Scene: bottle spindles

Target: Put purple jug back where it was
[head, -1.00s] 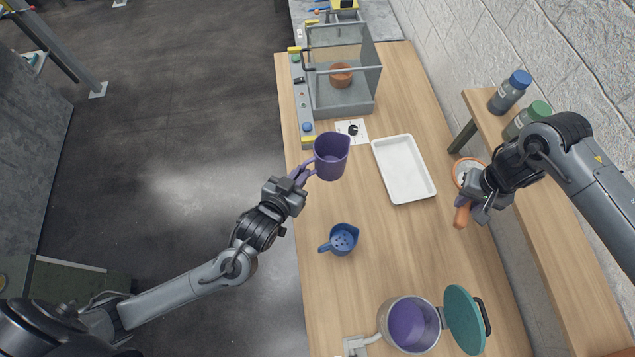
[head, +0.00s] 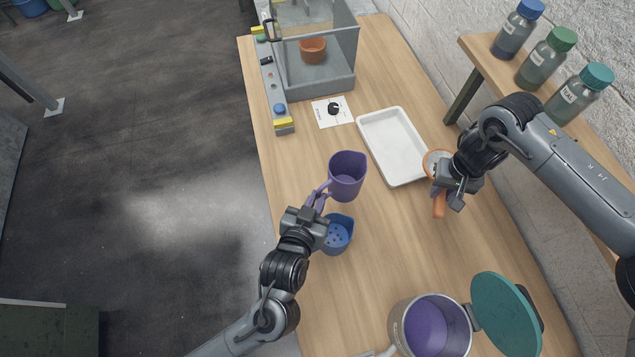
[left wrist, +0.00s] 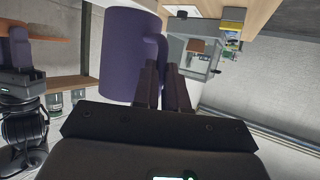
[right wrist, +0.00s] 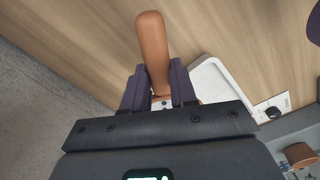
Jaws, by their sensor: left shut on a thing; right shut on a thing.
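The purple jug (head: 347,177) is held by its handle in my left gripper (head: 319,201), which is shut on it. In the left wrist view the jug (left wrist: 128,55) fills the upper left, its handle between the fingers (left wrist: 165,85). In the head view it appears just beyond a blue perforated cup (head: 338,234), which the gripper partly hides. My right gripper (head: 446,185) is shut on an orange-handled tool (head: 439,206) with a round orange-rimmed head (head: 436,160). Its handle also shows in the right wrist view (right wrist: 152,45).
A white tray (head: 393,147) lies mid-table. A clear-walled box (head: 318,75) with an orange pot (head: 312,50) stands at the back. A pot with purple inside (head: 430,328) and a teal lid (head: 505,315) is at the front. Bottles (head: 546,58) stand on the right shelf.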

